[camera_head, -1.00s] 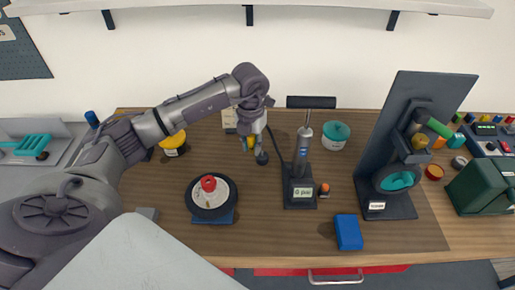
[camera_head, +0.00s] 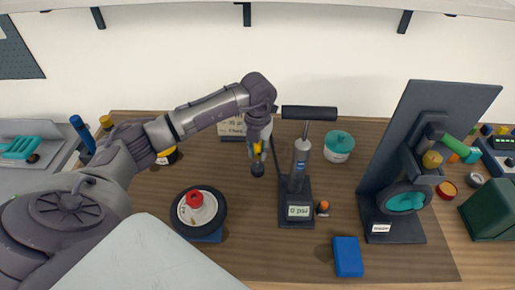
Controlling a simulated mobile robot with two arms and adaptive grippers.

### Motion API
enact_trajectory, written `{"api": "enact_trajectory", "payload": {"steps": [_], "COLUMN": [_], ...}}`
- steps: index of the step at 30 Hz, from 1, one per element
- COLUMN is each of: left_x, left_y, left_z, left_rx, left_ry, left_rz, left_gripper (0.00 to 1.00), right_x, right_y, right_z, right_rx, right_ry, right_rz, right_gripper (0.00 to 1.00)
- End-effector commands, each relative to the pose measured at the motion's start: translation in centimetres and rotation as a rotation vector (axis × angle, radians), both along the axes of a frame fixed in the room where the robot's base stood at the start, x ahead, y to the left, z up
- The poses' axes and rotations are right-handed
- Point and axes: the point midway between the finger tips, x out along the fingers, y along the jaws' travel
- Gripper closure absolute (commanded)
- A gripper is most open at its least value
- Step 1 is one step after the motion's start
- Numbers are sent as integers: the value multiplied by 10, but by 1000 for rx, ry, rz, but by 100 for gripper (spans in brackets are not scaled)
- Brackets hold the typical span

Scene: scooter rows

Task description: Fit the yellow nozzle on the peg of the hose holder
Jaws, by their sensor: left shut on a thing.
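My left gripper (camera_head: 257,160) reaches down in front of the upright floor pump (camera_head: 300,165), to its left, shut on a small yellow piece (camera_head: 257,148), which looks like the yellow nozzle. The fingers hide most of it. A dark rounded end (camera_head: 257,170) shows at the fingertips, above or near the wooden bench. A dark hose (camera_head: 276,155) runs between the gripper and the pump. A small orange-topped piece (camera_head: 323,206) stands at the right of the pump base; I cannot tell whether it is the hose holder's peg. My right gripper is not in view.
A wheel with a red cap (camera_head: 199,210) sits on a blue block at front left. A teal-lidded jar (camera_head: 339,145) stands behind the pump at right. A blue box (camera_head: 348,257) lies in front. A dark stand (camera_head: 397,225) holds a wheel at right. A card (camera_head: 232,126) stands behind my arm.

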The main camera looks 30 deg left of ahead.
Motion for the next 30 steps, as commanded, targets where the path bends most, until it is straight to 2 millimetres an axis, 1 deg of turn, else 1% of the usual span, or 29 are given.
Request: {"api": "enact_trajectory", "payload": {"steps": [1, 2, 5, 8, 17, 23, 30], "left_x": [0, 0, 0, 0, 0, -1, -1], "left_y": [0, 0, 0, 0, 0, 0, 0], "left_z": [-7, -9, -12, -13, -13, -13, -14], "left_rx": [-1, -1, -1, -1, 0, 0, 0], "left_ry": [0, -1, -1, -1, -1, -1, -1], "left_rz": [0, 0, 0, 0, 0, 0, 0], "left_gripper": [100, 100, 100, 100, 100, 100, 100], "right_x": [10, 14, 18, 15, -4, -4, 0], "right_y": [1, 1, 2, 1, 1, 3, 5], "right_z": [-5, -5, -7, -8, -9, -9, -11], "right_rx": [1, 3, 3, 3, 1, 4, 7], "right_ry": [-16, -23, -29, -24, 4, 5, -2], "right_rz": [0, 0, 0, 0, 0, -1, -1], "right_gripper": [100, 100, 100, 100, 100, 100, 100]}}
